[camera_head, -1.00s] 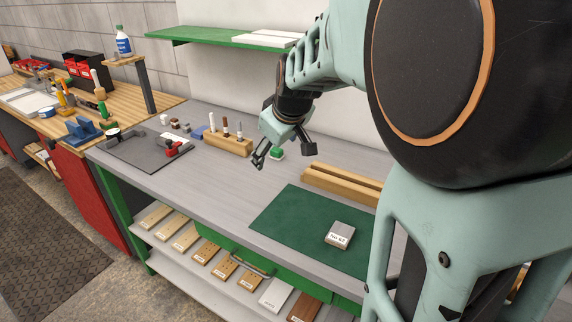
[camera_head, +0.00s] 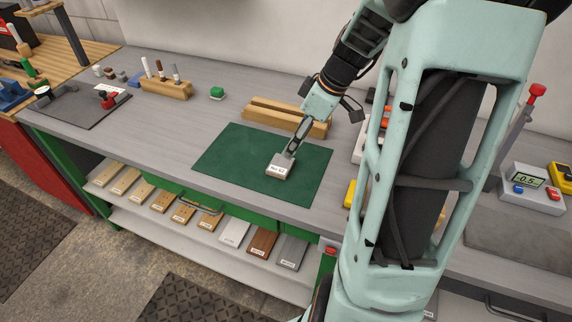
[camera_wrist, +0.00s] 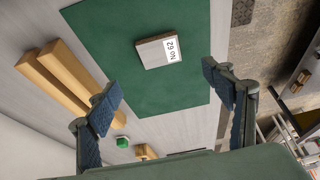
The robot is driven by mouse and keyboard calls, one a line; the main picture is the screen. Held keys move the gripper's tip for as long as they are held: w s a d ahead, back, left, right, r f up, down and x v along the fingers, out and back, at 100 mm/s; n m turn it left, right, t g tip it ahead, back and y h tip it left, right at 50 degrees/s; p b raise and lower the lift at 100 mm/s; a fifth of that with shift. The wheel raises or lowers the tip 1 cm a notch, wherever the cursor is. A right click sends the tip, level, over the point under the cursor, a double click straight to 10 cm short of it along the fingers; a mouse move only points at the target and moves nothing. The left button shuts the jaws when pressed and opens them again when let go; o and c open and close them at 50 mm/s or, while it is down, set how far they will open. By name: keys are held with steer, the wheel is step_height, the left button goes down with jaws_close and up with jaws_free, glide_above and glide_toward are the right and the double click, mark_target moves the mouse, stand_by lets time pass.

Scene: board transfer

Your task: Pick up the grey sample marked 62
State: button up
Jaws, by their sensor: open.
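The grey sample (camera_head: 280,168) is a small flat block with a white label. It lies on the green mat (camera_head: 230,150) on the workbench. In the wrist view the sample (camera_wrist: 152,53) shows its label "No 62" on the right side. My gripper (camera_head: 322,130) is above the mat, and one finger overlaps the sample's far edge in the head view. In the wrist view my gripper (camera_wrist: 162,82) has its fingers wide apart with nothing between them. The sample lies beyond the fingertips, roughly centred between them, and looks untouched.
Wooden bars (camera_head: 285,118) lie behind the mat. A green object (camera_head: 217,92) and a wooden block with markers (camera_head: 166,88) stand further left. Several sample boards (camera_head: 183,215) lie on the shelf below. A device with a display (camera_head: 530,180) is at right.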

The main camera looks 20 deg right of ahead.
mark_target(281, 164)
steer(key=p+x, duration=0.1)
steer(key=x, duration=0.9)
steer(key=shift+f, duration=0.4)
steer(key=shift+c, duration=0.2)
steer(key=c, duration=1.2)
steer(key=shift+r, duration=0.1)
